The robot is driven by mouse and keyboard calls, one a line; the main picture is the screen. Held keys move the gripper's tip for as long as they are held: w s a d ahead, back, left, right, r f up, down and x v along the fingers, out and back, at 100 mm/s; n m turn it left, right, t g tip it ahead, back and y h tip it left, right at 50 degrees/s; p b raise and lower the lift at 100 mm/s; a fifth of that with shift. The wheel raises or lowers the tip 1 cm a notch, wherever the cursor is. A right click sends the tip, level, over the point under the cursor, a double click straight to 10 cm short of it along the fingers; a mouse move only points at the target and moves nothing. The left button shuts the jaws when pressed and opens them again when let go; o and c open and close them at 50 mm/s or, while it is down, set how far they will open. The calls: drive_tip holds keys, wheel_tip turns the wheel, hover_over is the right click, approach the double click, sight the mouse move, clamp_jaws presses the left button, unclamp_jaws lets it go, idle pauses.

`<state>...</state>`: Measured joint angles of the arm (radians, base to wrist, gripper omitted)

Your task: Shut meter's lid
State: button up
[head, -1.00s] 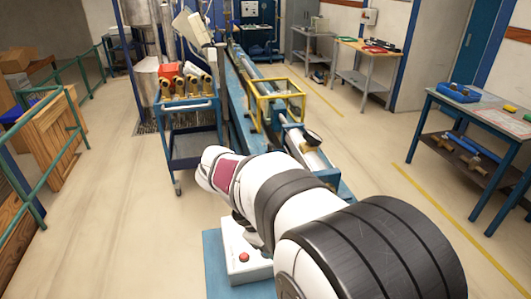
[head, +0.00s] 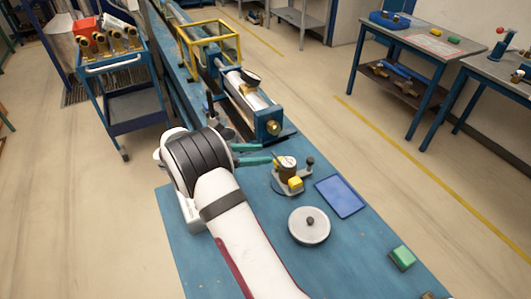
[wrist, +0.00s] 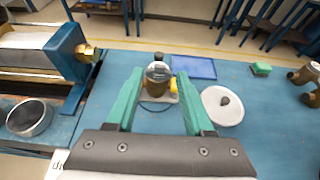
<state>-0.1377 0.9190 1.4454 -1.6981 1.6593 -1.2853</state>
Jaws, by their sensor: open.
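The meter (head: 287,171) is a small brown cylinder with a pale round face, upright on a grey fixture with a yellow block beside it. In the wrist view the meter (wrist: 158,86) stands beyond and between my fingertips. I cannot clearly make out its lid; a small dark piece (wrist: 158,57) shows just behind the face. My gripper (head: 269,153) has two green fingers, open and empty, reaching from the left toward the meter. In the wrist view my gripper (wrist: 160,73) has its fingers spread on either side of the meter, with no contact visible.
A pale round disc with a dark knob (head: 309,226) lies near the meter on the blue bench (head: 355,250). A blue tray (head: 341,196) and a green block (head: 402,257) lie to the right. The long pipe rig (head: 255,101) with its brass end fitting stands behind.

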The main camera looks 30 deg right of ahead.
sight(276, 158)
drive_tip(key=shift+x, duration=1.45)
drive_tip(key=shift+a, duration=0.1)
clamp_jaws()
